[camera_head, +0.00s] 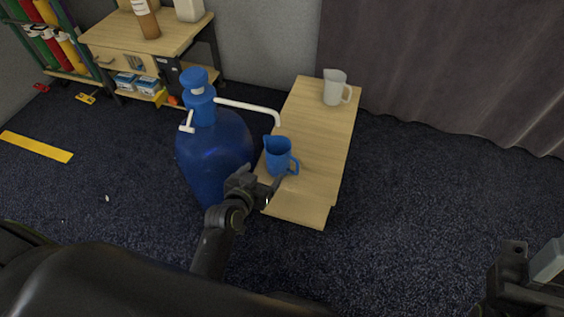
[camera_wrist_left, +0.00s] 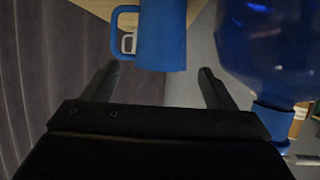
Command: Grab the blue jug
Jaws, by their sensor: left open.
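The blue jug (camera_head: 278,157) stands upright near the front left of the small wooden table (camera_head: 318,135), its handle to the right. My left gripper (camera_head: 264,187) is open just in front of the jug, on the near side. In the left wrist view the blue jug (camera_wrist_left: 162,35) appears beyond and between the two spread fingers of my left gripper (camera_wrist_left: 160,72). No finger is seen closed on it. Part of my right arm shows at the bottom right in the head view; its fingers cannot be made out.
A large blue bottle (camera_head: 215,148) with a pump and white spout stands close left of the jug. A whitish jug (camera_head: 334,88) stands at the table's far end. A wooden workbench (camera_head: 150,38) is at the back left. Dark carpet on the right is clear.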

